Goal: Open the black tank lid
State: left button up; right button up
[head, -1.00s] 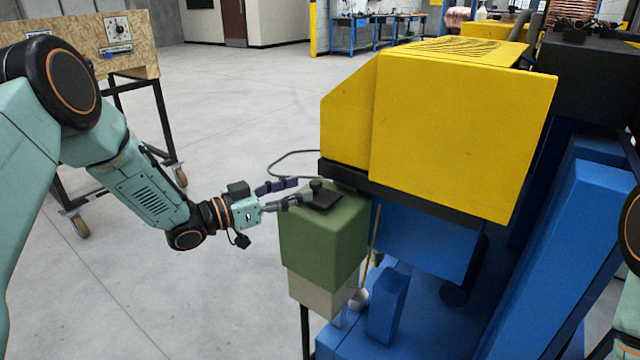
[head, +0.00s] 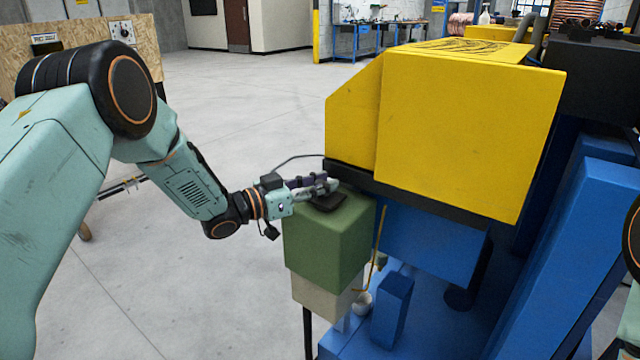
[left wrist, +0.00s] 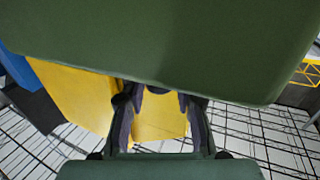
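The green tank (head: 325,245) stands left of the yellow machine housing. Its flat black lid (head: 328,203) lies on the tank's top, partly covered by my left gripper. My left gripper (head: 326,184) is over the lid, with its fingers at the place of the lid's small knob, which they hide. In the left wrist view, the two dark fingers (left wrist: 158,100) stand apart at their bases. The green tank (left wrist: 180,45) fills the top of that view, and I cannot tell whether the tips press on the knob. My right gripper is out of view.
The yellow housing (head: 460,130) rises right beside the tank, with a dark ledge along its lower edge. Blue machine parts (head: 430,245) stand below and to the right. A thin cable runs behind the gripper. The floor (head: 190,300) left of the tank is clear.

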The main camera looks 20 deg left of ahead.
pick_arm(q)
grip_shut()
dwell(0.3)
